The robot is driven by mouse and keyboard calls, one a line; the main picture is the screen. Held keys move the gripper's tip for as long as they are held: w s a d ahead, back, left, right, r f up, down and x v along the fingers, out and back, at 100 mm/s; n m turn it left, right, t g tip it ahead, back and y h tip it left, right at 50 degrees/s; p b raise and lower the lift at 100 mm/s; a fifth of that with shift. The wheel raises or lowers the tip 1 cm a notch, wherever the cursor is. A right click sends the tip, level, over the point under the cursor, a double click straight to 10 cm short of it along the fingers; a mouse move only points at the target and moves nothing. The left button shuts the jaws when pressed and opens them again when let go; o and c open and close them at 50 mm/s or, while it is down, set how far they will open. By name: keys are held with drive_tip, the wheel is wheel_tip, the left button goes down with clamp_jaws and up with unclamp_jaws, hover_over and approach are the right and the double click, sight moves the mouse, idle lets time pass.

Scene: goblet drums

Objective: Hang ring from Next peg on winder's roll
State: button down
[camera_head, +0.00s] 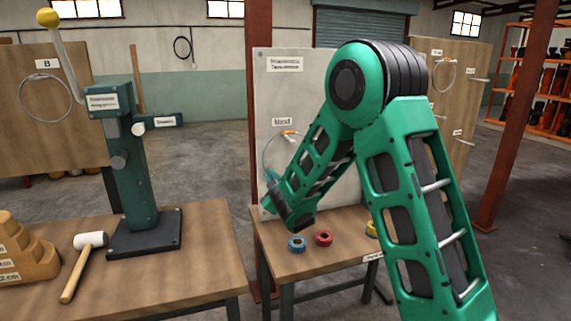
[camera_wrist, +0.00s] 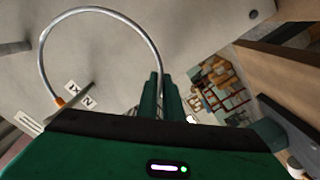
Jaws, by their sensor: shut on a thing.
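A thin metal ring (camera_head: 265,155) with an orange piece on it is at the pale upright board (camera_head: 291,85), just below the label "Next" (camera_head: 282,121). In the wrist view the ring (camera_wrist: 100,10) is a large loop, its orange piece at the lower left. My gripper (camera_head: 268,178) is at the ring's lower part; its fingers (camera_wrist: 161,85) are shut on the ring's side. Whether the ring still rests on the peg I cannot tell. A green stand (camera_head: 135,170) with a yellow-knobbed crank, apparently the winder, stands on the left bench. A short roll-like arm (camera_head: 158,122) sticks out from its right.
A white-headed mallet (camera_head: 90,242) and stepped wooden block (camera_head: 22,250) lie on the left bench (camera_head: 205,245). Blue (camera_head: 297,244) and red (camera_head: 324,238) rolls lie on the small table below the board. Another ring hangs on the right board (camera_head: 465,100). A gap separates bench and table.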

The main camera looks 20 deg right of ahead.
drive_tip(key=shift+r, duration=0.5)
